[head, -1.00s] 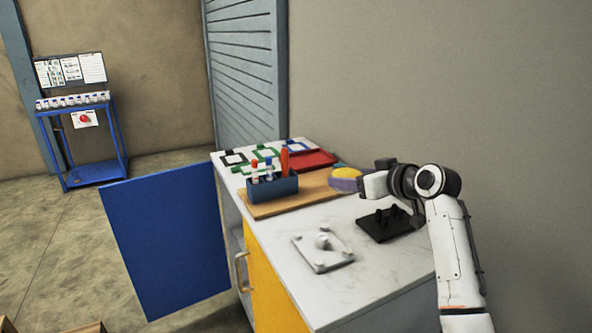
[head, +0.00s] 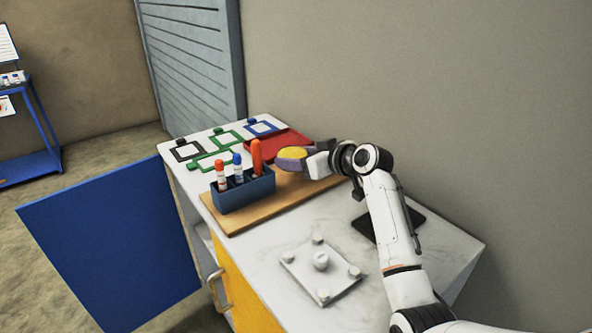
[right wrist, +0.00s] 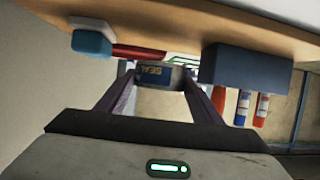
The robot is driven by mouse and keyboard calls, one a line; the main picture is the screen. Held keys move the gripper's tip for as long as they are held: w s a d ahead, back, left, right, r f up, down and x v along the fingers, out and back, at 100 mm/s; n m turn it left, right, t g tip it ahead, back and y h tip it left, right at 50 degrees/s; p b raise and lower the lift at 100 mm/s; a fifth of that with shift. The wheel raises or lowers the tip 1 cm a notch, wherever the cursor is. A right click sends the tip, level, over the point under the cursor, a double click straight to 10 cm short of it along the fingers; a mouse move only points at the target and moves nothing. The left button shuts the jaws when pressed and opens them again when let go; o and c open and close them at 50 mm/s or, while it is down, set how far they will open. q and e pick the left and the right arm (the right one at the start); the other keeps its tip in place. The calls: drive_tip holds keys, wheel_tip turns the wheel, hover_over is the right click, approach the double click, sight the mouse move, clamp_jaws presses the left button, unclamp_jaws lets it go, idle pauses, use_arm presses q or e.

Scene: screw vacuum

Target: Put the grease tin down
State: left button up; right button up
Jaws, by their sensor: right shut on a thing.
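The grease tin (head: 291,153), with a yellow top, is held in my right gripper (head: 300,158) near the far right part of the wooden board (head: 243,217). In the right wrist view, turned upside down, the purple fingers of the gripper (right wrist: 160,85) are closed on the sides of the tin (right wrist: 152,74), whose label shows. The tin appears just off the board's surface; whether it touches cannot be told. My left gripper is not in view.
A blue holder (head: 238,195) with markers and an orange-handled tool stands on the board, left of the tin. A red tray (head: 268,143) lies behind it. Colored frames (head: 225,139) lie at the far end. A metal plate with knobs (head: 319,276) lies in front.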

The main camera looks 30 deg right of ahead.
sight(297, 181)
drive_tip(key=shift+f, duration=1.9)
drive_tip(key=shift+f, duration=0.1)
drive_tip(key=o, duration=0.8)
drive_tip(key=shift+f, duration=0.2)
drive_tip(key=o, duration=0.5)
drive_tip(key=shift+r, duration=0.1)
drive_tip(key=shift+r, duration=0.1)
drive_tip(key=shift+s+r, duration=0.1)
drive_tip(key=v, duration=1.1)
drive_tip(key=shift+s+d+r+b, duration=0.1)
drive_tip(key=shift+s+r+b, duration=0.1)
drive_tip(key=shift+s+b, duration=0.15)
